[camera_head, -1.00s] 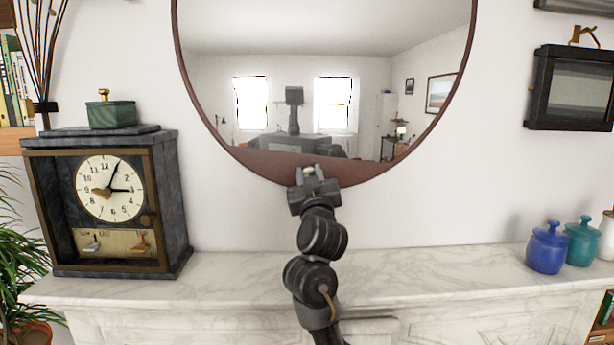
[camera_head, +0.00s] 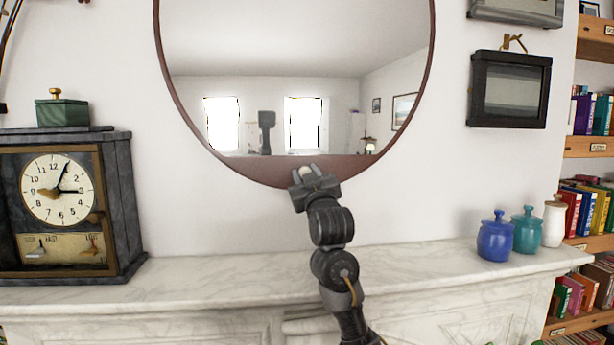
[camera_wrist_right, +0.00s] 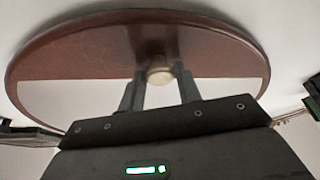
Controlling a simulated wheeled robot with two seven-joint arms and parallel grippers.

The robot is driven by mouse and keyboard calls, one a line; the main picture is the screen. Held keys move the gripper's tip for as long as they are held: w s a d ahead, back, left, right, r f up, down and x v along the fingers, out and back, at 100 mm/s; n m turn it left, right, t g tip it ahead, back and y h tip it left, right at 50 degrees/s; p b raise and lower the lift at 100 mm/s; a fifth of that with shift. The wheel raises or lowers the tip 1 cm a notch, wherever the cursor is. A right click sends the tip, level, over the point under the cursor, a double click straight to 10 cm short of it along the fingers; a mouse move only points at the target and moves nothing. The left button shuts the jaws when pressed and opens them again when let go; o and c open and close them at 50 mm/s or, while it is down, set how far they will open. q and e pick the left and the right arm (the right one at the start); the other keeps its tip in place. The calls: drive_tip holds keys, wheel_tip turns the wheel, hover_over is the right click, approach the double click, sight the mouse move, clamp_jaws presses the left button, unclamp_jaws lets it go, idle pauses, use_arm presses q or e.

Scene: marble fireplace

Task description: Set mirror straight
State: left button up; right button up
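The round mirror (camera_head: 300,90) hangs on the wall with a thin red-brown frame and its top out of view. A wide red-brown band (camera_head: 262,168) fills its bottom, and the band's upper edge looks about level. A small pale knob (camera_head: 305,172) sits on this band, close to the lowest part of the rim. My right gripper (camera_head: 308,175) reaches up from below with a finger on each side of the knob. In the right wrist view the fingertips close around the knob (camera_wrist_right: 160,74). My left gripper is not in view.
The marble mantel (camera_head: 210,282) runs below, clear in the middle. A dark clock (camera_head: 118,200) with a green box (camera_head: 62,112) on top stands at left. Blue (camera_head: 495,238), teal and white jars stand at right. A framed picture (camera_head: 510,90) and bookshelves are at right.

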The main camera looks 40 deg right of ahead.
drive_tip(key=o, duration=0.3)
drive_tip(key=shift+d+f, duration=0.1)
drive_tip(key=shift+d, duration=0.1)
drive_tip(key=shift+a, duration=0.15)
drive_tip(key=shift+a, duration=0.1)
drive_tip(key=b+v, duration=0.3)
drive_tip(key=v, duration=0.7)
drive_tip(key=shift+s+f, duration=0.2)
drive_tip(key=shift+s, duration=0.1)
